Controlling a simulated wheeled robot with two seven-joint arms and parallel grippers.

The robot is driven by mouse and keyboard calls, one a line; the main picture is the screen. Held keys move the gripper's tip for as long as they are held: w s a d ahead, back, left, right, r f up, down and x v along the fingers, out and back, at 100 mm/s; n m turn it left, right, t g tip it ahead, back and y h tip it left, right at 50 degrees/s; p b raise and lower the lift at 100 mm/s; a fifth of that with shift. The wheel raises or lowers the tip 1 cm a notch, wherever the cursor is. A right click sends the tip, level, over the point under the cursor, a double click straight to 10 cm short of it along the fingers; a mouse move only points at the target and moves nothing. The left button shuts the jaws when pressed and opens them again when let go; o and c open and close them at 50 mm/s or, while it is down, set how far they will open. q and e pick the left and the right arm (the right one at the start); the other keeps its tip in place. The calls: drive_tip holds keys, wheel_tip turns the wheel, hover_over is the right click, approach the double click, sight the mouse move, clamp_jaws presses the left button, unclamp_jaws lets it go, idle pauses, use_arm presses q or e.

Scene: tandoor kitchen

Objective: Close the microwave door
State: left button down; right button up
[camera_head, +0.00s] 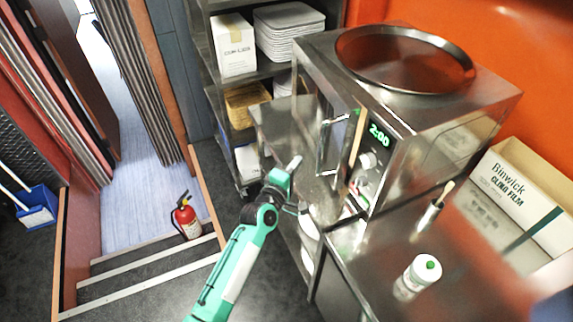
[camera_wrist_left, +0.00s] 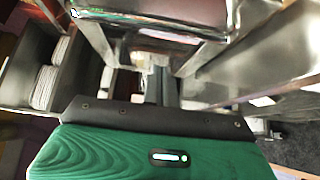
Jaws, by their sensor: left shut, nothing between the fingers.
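The steel microwave (camera_head: 455,115) stands on the counter at the upper right in the head view, with a green 2:00 on its panel. The upright door handle (camera_head: 322,150) is on the door's outer face. My left gripper (camera_head: 296,163) is shut and empty, just left of the handle and apparently apart from it. The left wrist view shows steel surfaces close ahead, but I cannot tell which part is the door. My right gripper is not in view.
A shaker with a green cap (camera_head: 418,276) and a small utensil cup (camera_head: 430,215) stand on the steel counter. A film box (camera_head: 520,190) is at the right. A shelf rack with plates (camera_head: 288,30) stands behind. A fire extinguisher (camera_head: 187,218) stands by the steps.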

use_arm(q)
drive_tip(key=shift+d, duration=0.9)
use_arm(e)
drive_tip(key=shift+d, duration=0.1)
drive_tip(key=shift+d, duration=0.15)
